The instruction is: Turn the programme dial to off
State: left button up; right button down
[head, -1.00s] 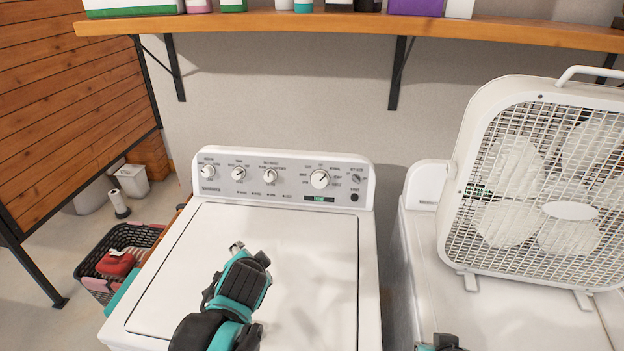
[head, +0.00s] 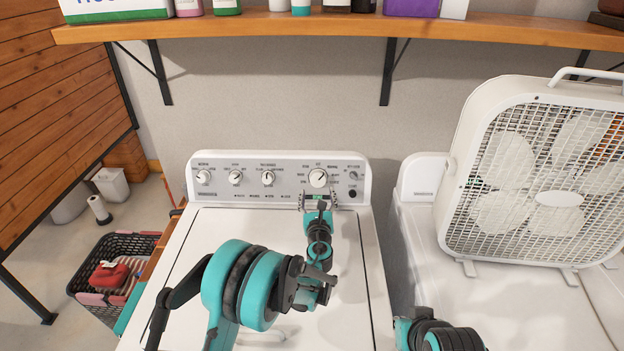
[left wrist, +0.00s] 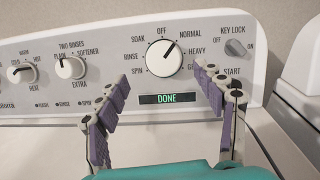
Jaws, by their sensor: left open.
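The programme dial (head: 318,178) is the large white knob on the right half of the washer's control panel. In the left wrist view the dial (left wrist: 160,58) has its dark pointer up and to the right, towards NORMAL and right of the OFF label (left wrist: 161,31). A small display (left wrist: 169,98) below it reads DONE. My left gripper (head: 317,197) is open and empty just in front of and below the dial, its purple-padded fingers (left wrist: 163,76) on either side, apart from the knob. Only part of my right arm shows, at the bottom right of the head view; its fingers are out of sight.
Smaller knobs (head: 236,178) line the panel's left half, and a key lock switch (left wrist: 236,47) is at its right. A box fan (head: 505,255) stands on the neighbouring machine. A wooden shelf (head: 250,27) runs above. A laundry basket (head: 125,240) sits on the floor at left.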

aim_at(318, 181)
pick_arm(q)
jog(key=shift+m, duration=0.3)
jog(key=w+b, duration=0.1)
jog(key=w, duration=0.7)
jog(key=shift+d+f, duration=0.1)
jog(key=shift+f, duration=0.05)
jog(key=c, duration=1.2)
